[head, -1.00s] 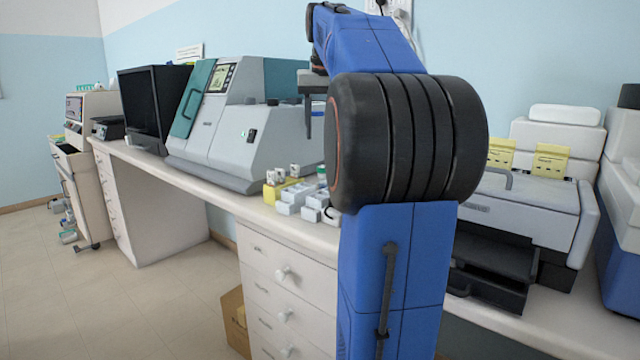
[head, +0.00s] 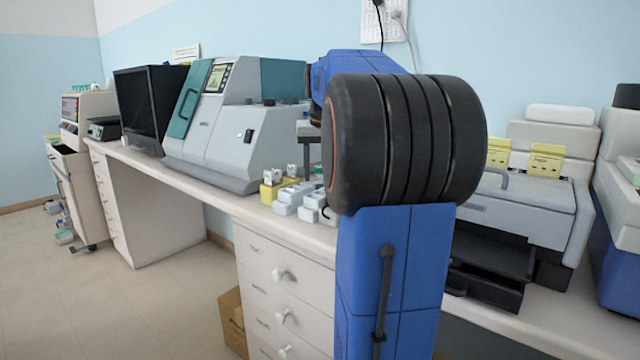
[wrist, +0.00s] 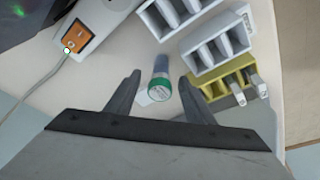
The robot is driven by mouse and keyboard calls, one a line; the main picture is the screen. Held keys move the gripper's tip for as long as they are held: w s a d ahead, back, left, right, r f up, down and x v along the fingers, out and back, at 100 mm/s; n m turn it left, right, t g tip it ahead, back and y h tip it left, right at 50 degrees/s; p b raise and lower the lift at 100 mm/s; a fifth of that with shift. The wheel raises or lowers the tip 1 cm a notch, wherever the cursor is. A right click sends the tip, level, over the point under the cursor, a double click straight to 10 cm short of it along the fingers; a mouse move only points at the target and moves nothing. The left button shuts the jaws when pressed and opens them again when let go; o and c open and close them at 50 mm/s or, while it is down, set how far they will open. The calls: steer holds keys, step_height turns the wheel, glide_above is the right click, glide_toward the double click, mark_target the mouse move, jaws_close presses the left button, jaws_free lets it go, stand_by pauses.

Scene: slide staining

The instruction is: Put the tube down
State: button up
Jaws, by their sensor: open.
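The tube (wrist: 160,72), with a dark, clear body and a white and green cap (wrist: 158,98), shows in the wrist view on the white bench top. It lies between the two fingers of my gripper (wrist: 160,76), which are open with a gap on each side of it. I cannot tell whether the tube stands or lies. In the head view my gripper (head: 308,150) is low over the bench, partly hidden behind my arm, and I cannot make out the tube there.
White racks (wrist: 215,35) and a yellow rack (wrist: 225,85) stand close on the right in the wrist view. A power strip with an orange switch (wrist: 77,38) is at upper left. A large grey-green machine (head: 215,135) stands behind. The bench edge is near.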

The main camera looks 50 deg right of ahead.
steer(key=shift+x, duration=0.9)
steer(key=c, duration=1.2)
steer(key=shift+r, duration=0.1)
